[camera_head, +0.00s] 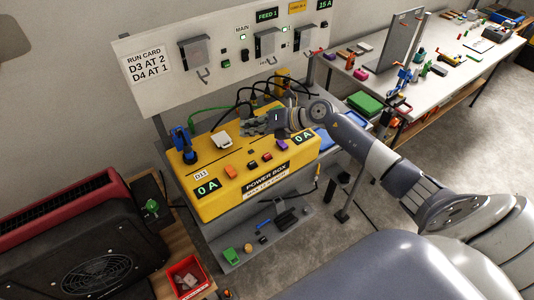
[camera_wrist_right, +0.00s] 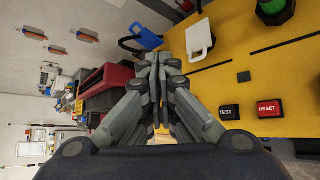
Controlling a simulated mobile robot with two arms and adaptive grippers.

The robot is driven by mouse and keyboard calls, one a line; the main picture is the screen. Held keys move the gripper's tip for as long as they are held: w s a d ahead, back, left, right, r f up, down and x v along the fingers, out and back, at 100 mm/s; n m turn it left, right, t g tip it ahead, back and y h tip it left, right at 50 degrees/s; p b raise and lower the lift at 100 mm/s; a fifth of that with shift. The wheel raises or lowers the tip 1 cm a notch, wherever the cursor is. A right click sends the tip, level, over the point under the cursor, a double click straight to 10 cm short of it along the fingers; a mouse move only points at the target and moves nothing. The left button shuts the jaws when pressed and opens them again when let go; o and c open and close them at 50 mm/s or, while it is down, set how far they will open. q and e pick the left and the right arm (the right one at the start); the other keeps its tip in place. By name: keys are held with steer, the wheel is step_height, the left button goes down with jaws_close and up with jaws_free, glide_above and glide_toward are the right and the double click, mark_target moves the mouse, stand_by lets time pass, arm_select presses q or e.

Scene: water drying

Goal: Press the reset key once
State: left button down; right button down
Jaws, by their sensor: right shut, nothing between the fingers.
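The reset key is a red block labelled RESET (camera_wrist_right: 269,108) on the yellow power box, in the right wrist view. It appears as a small red key (camera_head: 267,156) on the power box (camera_head: 240,193) in the head view. The black TEST key (camera_wrist_right: 229,112) sits beside it, and also shows in the head view (camera_head: 253,165). My right gripper (camera_head: 247,127) is over the back part of the box, behind the red key. Its fingers are shut and empty in the right wrist view (camera_wrist_right: 152,58), apart from the reset key. My left gripper is not in view.
A white lever (camera_head: 221,140) and a blue lever (camera_head: 189,151) stand on the box's left part. An orange key (camera_head: 231,170) and a purple key (camera_head: 281,145) flank the row. A wall panel (camera_head: 160,95) rises behind. A red-black machine (camera_head: 80,220) stands at left.

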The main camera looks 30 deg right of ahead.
steer(key=n+g+h, duration=0.2)
glide_above(269, 154)
steer(key=shift+w+f, duration=0.15)
steer(key=shift+f, duration=0.3)
step_height(269, 154, down, 9)
steer(key=b, duration=0.6)
steer(key=shift+r, duration=0.1)
stand_by(1.0)
steer(key=shift+f+b, duration=0.4)
steer(key=shift+b, duration=0.05)
steer(key=shift+f+b, duration=0.35)
steer(key=shift+f, duration=0.1)
stand_by(0.4)
steer(key=shift+r, duration=0.1)
steer(key=shift+r+p, duration=0.65)
steer(key=shift+r, duration=0.05)
